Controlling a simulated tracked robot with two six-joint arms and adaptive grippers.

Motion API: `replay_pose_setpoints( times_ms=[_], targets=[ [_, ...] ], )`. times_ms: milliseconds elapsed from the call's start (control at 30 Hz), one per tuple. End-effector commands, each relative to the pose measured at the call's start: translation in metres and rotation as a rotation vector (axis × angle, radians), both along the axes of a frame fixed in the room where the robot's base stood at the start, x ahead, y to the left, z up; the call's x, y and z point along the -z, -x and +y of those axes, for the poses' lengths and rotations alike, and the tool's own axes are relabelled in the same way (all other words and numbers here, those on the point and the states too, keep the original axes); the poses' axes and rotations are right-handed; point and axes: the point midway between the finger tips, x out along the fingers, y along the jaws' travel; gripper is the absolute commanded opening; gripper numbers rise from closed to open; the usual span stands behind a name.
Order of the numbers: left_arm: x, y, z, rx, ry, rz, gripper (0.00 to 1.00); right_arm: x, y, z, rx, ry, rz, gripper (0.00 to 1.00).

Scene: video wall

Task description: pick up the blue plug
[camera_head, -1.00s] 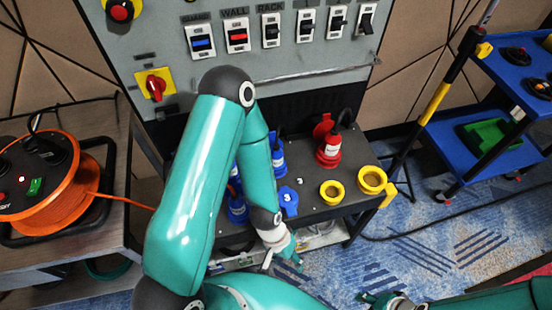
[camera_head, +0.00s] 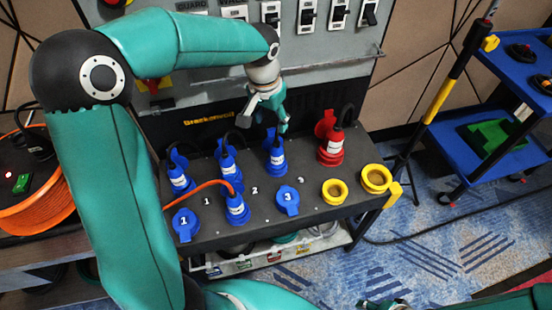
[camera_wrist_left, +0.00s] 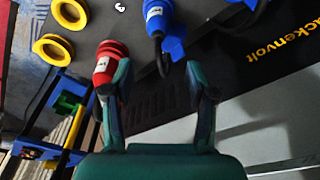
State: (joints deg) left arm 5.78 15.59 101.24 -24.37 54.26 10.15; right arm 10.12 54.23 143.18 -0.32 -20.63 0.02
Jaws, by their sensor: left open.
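Several blue plugs stand on the dark socket panel: one at the back right (camera_head: 275,157), one at the back middle (camera_head: 228,166), one at the back left (camera_head: 180,178), and one in front with an orange cable (camera_head: 237,209). My left gripper (camera_head: 265,122) is open and empty, fingers pointing down, above and just behind the back-right blue plug. In the left wrist view, a blue plug (camera_wrist_left: 158,18) with a black cable lies beyond the open fingertips (camera_wrist_left: 158,70), apart from them. My right gripper (camera_head: 380,302) is partly cut off at the bottom edge.
A red plug (camera_head: 331,148) stands to the right, close to one finger in the left wrist view (camera_wrist_left: 107,66). Two yellow rings (camera_head: 375,179) and blue socket caps (camera_head: 287,200) are on the panel. A switch wall (camera_head: 335,45) rises behind. A blue cart (camera_head: 500,70) stands right.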

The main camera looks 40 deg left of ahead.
Motion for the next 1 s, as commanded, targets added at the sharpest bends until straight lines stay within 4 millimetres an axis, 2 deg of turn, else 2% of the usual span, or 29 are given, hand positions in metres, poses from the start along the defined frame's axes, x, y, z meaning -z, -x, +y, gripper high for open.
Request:
replay_pose_setpoints(
  times_ms=[200, 400, 733, 1000],
  targets=[
    [0.048, -0.005, 0.0, 0.0, 0.003, 0.009, 0.57, 0.002, 0.0, 0.0, 0.0, 0.0, 0.0, 0.4],
    [0.086, -0.011, 0.0, 0.0, 0.002, 0.008, 0.57, 0.003, 0.0, 0.0, 0.0, 0.0, 0.0, 0.4],
    [0.11, -0.015, 0.0, 0.001, 0.001, 0.006, 0.57, 0.002, 0.0, 0.0, 0.0, 0.0, 0.0, 0.4],
    [0.146, -0.021, -0.002, 0.002, 0.003, 0.006, 0.57, 0.0, 0.0, 0.0, 0.0, 0.0, 0.0, 0.4]
  ],
)
